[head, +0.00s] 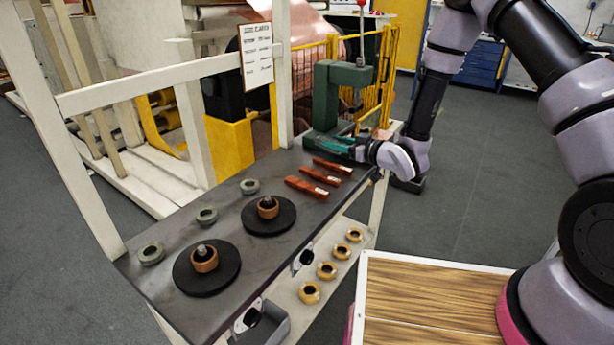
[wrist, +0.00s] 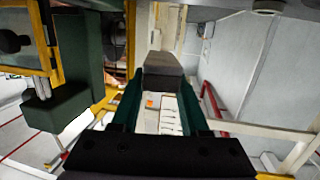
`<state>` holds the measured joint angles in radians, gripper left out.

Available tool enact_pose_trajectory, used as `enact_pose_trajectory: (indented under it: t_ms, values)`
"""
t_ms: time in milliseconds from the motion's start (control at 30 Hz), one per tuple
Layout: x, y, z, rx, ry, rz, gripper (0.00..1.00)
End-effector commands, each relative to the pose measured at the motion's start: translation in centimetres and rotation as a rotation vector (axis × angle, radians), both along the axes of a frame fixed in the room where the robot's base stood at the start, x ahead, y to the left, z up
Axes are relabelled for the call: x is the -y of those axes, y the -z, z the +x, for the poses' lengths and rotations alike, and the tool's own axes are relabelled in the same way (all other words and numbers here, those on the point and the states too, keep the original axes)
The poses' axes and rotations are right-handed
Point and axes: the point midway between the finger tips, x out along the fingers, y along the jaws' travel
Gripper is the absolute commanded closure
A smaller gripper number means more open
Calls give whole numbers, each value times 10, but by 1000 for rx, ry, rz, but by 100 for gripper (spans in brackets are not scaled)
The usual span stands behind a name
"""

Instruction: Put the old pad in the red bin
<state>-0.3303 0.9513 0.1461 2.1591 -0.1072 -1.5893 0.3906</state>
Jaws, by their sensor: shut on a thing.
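My gripper (head: 326,143) is at the far end of the dark worktop, beside the green press (head: 337,95). In the wrist view its two teal fingers (wrist: 163,84) are shut on a dark grey block (wrist: 165,66), which I take to be the old pad. The block sits between the fingertips, pointing away from the wrist. In the head view I cannot make out the pad clearly at the fingertips. The press also shows at the left of the wrist view (wrist: 66,104). I cannot identify a red bin in either view.
Several copper-red bars (head: 306,187) lie on the worktop (head: 225,232) close to my gripper. Two black discs (head: 186,278) with copper rings and several grey rings (head: 151,253) are nearer. Brass rings (head: 309,292) lie on the lower shelf. Yellow fencing (head: 389,75) stands behind; floor at right is clear.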

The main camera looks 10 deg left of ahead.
Motion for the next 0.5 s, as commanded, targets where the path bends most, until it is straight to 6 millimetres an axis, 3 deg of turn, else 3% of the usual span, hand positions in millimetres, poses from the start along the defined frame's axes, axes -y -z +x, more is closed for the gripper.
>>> enact_pose_trajectory:
  t_ms: [33,100,200,500]
  values:
    - [-18,1,-9,2,-51,2,100]
    - [-36,4,-19,1,-106,2,100]
    - [-50,7,-28,0,-153,1,100]
    - [-57,54,-32,-2,-175,1,100]
